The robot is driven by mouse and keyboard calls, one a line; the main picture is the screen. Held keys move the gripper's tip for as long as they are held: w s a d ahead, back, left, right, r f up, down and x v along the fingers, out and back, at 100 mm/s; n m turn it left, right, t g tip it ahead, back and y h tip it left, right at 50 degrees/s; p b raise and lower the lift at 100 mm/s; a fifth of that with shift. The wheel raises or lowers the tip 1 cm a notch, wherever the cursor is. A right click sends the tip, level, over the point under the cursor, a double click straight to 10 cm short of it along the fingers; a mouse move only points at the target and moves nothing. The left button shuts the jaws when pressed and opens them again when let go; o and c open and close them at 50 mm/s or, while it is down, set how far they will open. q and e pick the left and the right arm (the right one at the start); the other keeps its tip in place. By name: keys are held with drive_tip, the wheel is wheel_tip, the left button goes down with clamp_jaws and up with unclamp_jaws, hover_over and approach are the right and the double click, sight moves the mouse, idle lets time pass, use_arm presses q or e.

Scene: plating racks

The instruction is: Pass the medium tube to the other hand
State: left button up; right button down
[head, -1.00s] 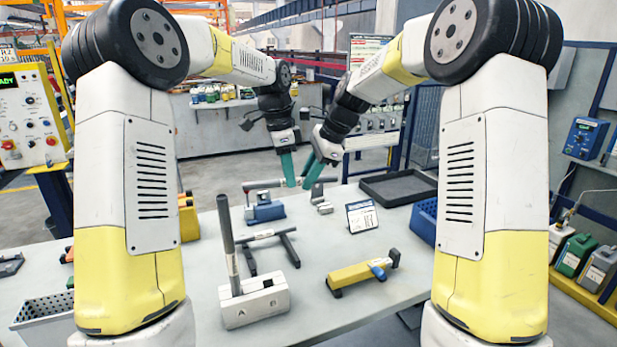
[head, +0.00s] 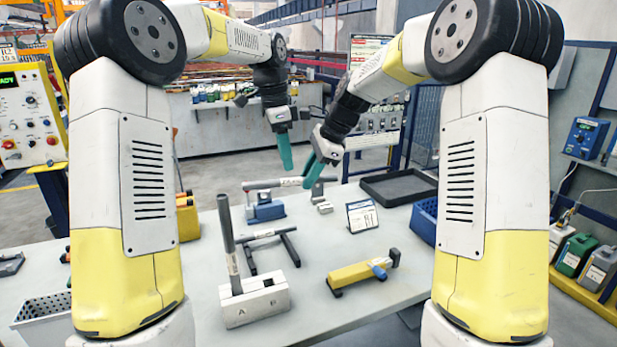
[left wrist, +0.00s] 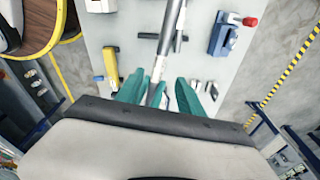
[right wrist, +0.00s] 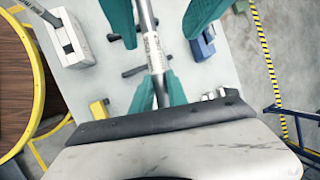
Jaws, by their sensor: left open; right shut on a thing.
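The medium tube (head: 262,185), a grey metal tube with a white label, is held roughly level above the table's far part. My right gripper (head: 311,180) is shut on it near its right end. In the right wrist view the tube (right wrist: 151,45) runs up between the teal fingers. My left gripper (head: 286,162) is open, above and beside the tube, to the left of the right gripper. The left wrist view shows the tube (left wrist: 160,68) passing between teal fingers; contact with the left fingers cannot be told.
A white block (head: 255,307) holds an upright dark rod at the front. A black stand (head: 251,262), a blue fixture (head: 265,211), a yellow fixture (head: 355,275) and a small sign (head: 362,216) stand on the table. A black tray (head: 385,197) lies at the back right.

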use_arm(q)
wheel_tip(320, 180, up, 6)
drive_tip(key=s+f+n+t, duration=0.1)
drive_tip(key=s+n+t, duration=0.1)
drive_tip(key=s+n, duration=0.85)
drive_tip(key=s+a+f+n+t, duration=0.1)
drive_tip(key=s+a+f+n, duration=0.2)
drive_tip(key=s, duration=0.5)
drive_tip(key=s+a+f+n, duration=0.2)
drive_tip(key=s+f+n, duration=0.25)
drive_tip(key=s, duration=0.45)
drive_tip(key=shift+s+a+r+m+t+h, duration=0.2)
drive_tip(key=shift+a+r+m+t, duration=0.2)
drive_tip(key=shift+a+m+t, duration=0.35)
drive_tip(key=shift+s+a+r+m+t+h, duration=0.1)
drive_tip(key=shift+s+a+r+m+t, duration=0.1)
drive_tip(key=shift+a+r+m+t, duration=0.4)
drive_tip(key=shift+a+f+m, duration=0.15)
drive_tip(key=shift+f+m, duration=0.05)
drive_tip(key=shift+m, duration=0.05)
